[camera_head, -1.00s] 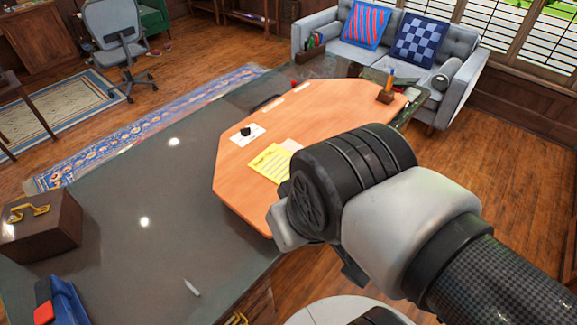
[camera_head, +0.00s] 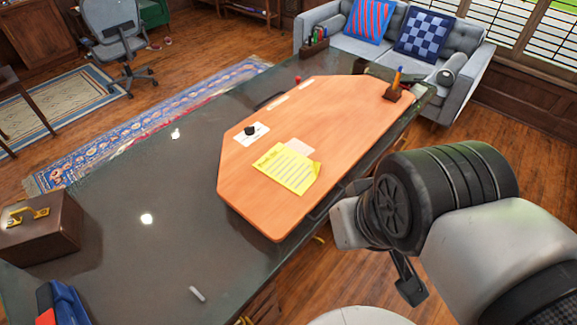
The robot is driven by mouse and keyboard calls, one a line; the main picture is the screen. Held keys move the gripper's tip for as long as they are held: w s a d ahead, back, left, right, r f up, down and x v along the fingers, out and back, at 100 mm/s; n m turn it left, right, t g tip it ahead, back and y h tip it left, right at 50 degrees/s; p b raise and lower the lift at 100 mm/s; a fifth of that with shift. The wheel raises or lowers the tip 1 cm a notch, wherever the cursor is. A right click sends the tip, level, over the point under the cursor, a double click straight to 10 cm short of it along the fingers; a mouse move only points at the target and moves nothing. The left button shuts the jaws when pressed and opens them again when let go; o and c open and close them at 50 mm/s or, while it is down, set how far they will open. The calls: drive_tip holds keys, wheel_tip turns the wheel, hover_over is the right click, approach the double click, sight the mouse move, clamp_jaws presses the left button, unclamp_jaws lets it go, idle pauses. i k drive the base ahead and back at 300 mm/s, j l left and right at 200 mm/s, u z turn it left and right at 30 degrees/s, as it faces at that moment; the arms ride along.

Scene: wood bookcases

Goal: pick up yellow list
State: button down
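The yellow list (camera_head: 287,168) is a sheet with printed lines. It lies flat on the orange desk pad (camera_head: 250,195), with one corner slightly curled. A pale paper (camera_head: 299,146) lies at its upper edge. My arm's thick black wrist is at the right, to the right of the list and apart from it. Only a dark part of my gripper (camera_head: 409,282) shows below the wrist. Its fingertips are mostly hidden, so I cannot tell whether it is open or holds anything.
The dark glossy desk (camera_head: 130,265) carries a brown case (camera_head: 40,230), a blue object (camera_head: 66,302), a small white stick (camera_head: 197,294), a white card with a black item (camera_head: 250,132) and a pen holder (camera_head: 394,92). A grey sofa (camera_head: 458,48) stands beyond. Floor shows right of the desk.

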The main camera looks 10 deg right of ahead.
sight(297, 172)
drive_tip(key=u, duration=2.2)
drive_tip(key=z, duration=2.2)
drive_tip(key=i+l+z, duration=0.15)
drive_tip(key=i+z, duration=0.2)
drive_tip(key=i+l+z, duration=0.1)
drive_tip(key=i+z, duration=0.55)
drive_tip(key=k, duration=0.1)
